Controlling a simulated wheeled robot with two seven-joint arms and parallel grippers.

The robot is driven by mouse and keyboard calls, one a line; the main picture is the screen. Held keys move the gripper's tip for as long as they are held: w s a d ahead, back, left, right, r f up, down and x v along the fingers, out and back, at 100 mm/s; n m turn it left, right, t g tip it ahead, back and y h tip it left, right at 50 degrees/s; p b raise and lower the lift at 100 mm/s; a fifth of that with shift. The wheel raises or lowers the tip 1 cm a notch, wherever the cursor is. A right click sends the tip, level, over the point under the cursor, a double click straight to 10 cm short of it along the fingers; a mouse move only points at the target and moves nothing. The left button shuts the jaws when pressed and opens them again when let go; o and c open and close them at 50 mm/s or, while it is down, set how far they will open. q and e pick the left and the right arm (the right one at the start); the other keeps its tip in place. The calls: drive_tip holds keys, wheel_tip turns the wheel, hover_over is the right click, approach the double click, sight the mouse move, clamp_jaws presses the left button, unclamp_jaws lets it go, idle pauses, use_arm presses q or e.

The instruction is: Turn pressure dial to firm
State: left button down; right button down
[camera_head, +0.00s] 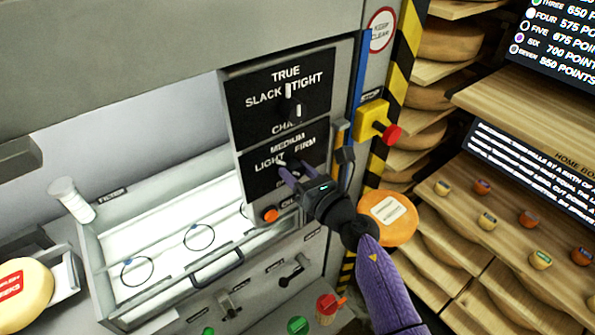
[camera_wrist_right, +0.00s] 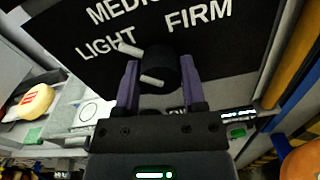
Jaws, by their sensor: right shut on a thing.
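The pressure dial is a black knob (camera_wrist_right: 160,68) with white marks, on a black panel (camera_head: 258,187) lettered LIGHT, MEDIUM and FIRM. In the right wrist view its outer white mark sits at the upper left, near LIGHT and away from FIRM. My right gripper (camera_head: 288,172) reaches the panel from the lower right. Its purple fingers (camera_wrist_right: 158,88) stand on either side of the knob and are shut on it. In the head view the gripper hides most of the knob. My left gripper is in neither view.
Above is another panel (camera_head: 245,108) with a dial lettered SLACK, TRUE and TIGHT. A yellow box with a red button (camera_head: 392,133) and an orange cheese wheel (camera_head: 405,222) are right of it. A white-floored tray (camera_head: 165,262) lies lower left. Shelves of cheese fill the right.

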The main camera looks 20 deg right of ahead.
drive_tip(key=shift+m, duration=0.3)
drive_tip(key=m+p, duration=0.1)
drive_tip(key=m, duration=0.1)
drive_tip(key=shift+m, duration=0.4)
drive_tip(key=m+p, duration=0.2)
drive_tip(key=m, duration=0.3)
drive_tip(key=m+p, duration=0.1)
drive_tip(key=m, duration=0.4)
drive_tip(key=shift+m+p, duration=0.4)
drive_tip(key=shift+m, duration=1.9)
drive_tip(key=shift+c, duration=0.9)
unclamp_jaws()
